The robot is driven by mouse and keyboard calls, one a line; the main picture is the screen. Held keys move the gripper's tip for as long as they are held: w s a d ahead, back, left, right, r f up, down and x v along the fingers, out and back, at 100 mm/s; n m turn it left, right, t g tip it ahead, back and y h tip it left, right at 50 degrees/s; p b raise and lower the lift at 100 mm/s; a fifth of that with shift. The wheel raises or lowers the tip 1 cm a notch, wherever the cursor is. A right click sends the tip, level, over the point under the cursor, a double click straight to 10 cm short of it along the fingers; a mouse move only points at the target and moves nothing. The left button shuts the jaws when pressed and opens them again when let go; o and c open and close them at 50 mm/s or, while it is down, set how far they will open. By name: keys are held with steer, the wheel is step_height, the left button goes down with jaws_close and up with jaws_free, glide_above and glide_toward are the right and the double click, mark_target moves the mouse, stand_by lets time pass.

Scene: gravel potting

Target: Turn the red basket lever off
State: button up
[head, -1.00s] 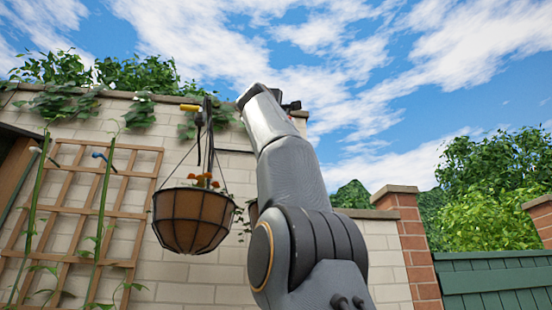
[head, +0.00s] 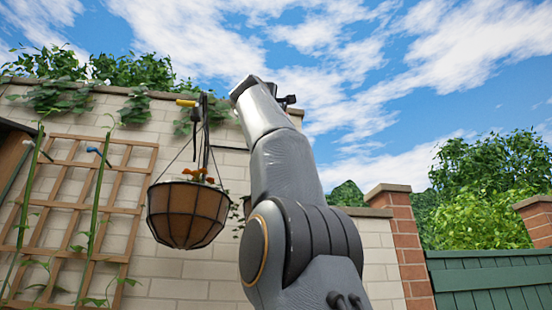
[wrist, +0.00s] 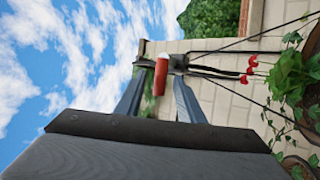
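The red lever (wrist: 160,76) shows in the wrist view, a short red handle on a dark bracket (wrist: 178,63) at the wall. It appears between the two fingers of my gripper (wrist: 158,92), which are apart with a gap around it. I cannot tell whether either finger touches the lever. A basket plant with red flowers and green leaves (wrist: 292,85) hangs at the right of the wrist view.
Another hanging basket (head: 187,215), with orange flowers and a yellow lever (head: 187,103), hangs left of my arm. A wooden trellis (head: 75,215) stands against the pale brick wall (head: 165,292). A brick pillar (head: 402,225) and green fence (head: 490,282) are on the right.

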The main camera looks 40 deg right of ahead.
steer(key=b+v, duration=0.4)
steer(key=v, duration=0.2)
steer(key=shift+f, duration=0.1)
stand_by(0.6)
